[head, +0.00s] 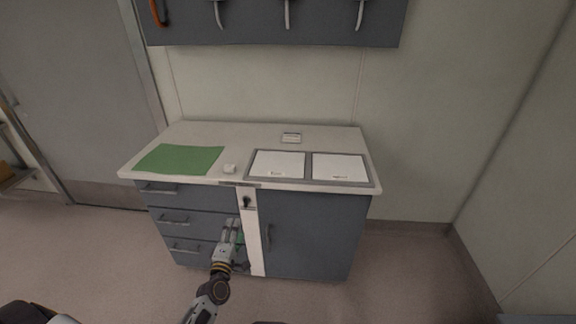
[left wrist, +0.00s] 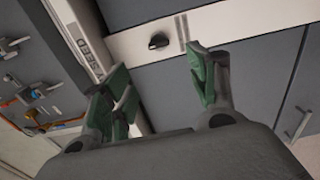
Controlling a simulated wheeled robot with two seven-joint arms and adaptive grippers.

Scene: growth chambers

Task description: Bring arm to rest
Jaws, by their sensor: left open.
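My left gripper (head: 233,230) is in front of the cabinet (head: 305,235), below the countertop and near the white vertical strip between the drawers and the door. In the left wrist view its green-padded fingers (left wrist: 165,85) are spread apart with nothing between them. A dark knob (left wrist: 158,41) on the white strip shows beyond the fingers; in the head view the knob (head: 247,202) is just above the gripper. I cannot tell whether the fingers touch the cabinet. My right gripper is not in view.
Drawer handles (head: 173,219) and a door handle (head: 267,237) project near the gripper. Open floor lies around.

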